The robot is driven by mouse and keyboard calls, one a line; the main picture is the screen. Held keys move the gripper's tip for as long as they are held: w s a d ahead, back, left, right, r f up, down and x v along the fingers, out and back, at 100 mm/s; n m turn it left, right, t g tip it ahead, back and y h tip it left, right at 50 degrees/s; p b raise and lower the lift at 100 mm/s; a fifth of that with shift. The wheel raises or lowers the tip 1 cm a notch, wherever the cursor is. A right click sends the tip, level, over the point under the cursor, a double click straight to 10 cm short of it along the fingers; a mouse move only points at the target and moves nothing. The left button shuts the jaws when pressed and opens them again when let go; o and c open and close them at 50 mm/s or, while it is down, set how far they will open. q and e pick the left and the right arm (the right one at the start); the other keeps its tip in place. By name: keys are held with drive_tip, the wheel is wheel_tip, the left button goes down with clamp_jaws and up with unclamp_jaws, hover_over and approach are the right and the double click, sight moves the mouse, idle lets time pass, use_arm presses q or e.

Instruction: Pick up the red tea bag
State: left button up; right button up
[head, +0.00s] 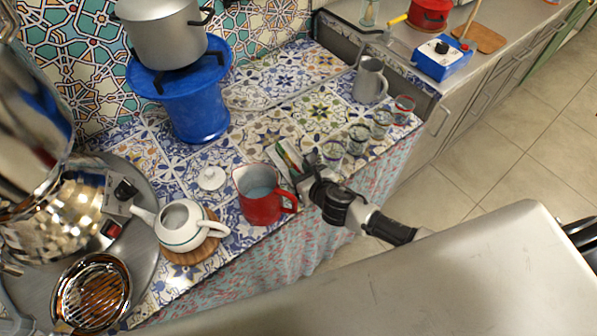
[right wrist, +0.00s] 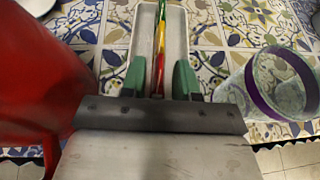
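Thin tea bags with red, yellow and green edges (right wrist: 160,45) stand in a narrow white holder (right wrist: 177,30) in the right wrist view. I cannot tell for sure which edge belongs to the red tea bag. In the head view the holder (head: 287,157) sits behind the right gripper and is partly hidden by it. My right gripper (right wrist: 160,78) points down at the holder's near end. Its green-padded fingers are apart, one on each side of the coloured edges, with visible gaps. It also shows in the head view (head: 304,178). My left gripper is out of view.
A red pitcher (head: 262,204) stands close left of the right gripper. Several glasses (head: 333,150) stand close on its right. A white teapot (head: 182,226), its lid (head: 211,178), a blue stand (head: 194,100) and a metal mug (head: 369,80) are on the tiled counter.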

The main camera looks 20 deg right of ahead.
drive_tip(key=shift+x, duration=0.8)
drive_tip(key=shift+c, duration=0.4)
clamp_jaws()
